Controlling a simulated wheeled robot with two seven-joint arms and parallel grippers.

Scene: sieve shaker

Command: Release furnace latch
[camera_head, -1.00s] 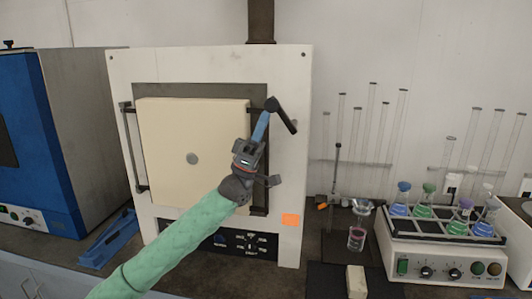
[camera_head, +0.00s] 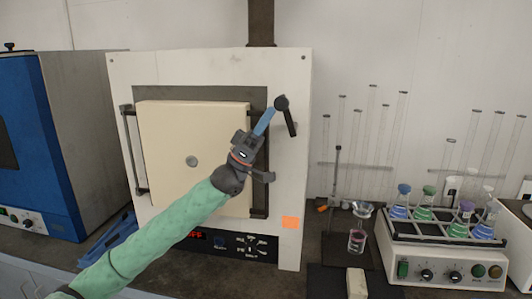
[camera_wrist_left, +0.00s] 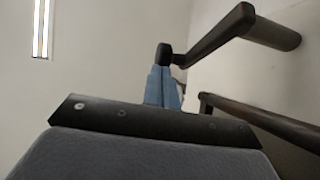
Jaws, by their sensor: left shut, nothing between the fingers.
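The furnace (camera_head: 290,180) is a white box with a cream door (camera_head: 165,150) that looks shut. Its black latch lever (camera_head: 288,120) is at the upper right of the door, with a round end at the top and the bar hanging down, slightly tilted. My left gripper (camera_head: 266,120) is shut and empty. Its blue fingertips are at the round upper end of the lever. In the left wrist view, the fingers (camera_wrist_left: 162,88) reach up to the near end of the dark lever (camera_wrist_left: 212,35); I cannot tell whether they touch. My right gripper is not in view.
A blue oven (camera_head: 40,150) stands to the left. Glass tubes (camera_head: 370,130) line the wall. A dark rail (camera_wrist_left: 260,120) runs beside the fingers.

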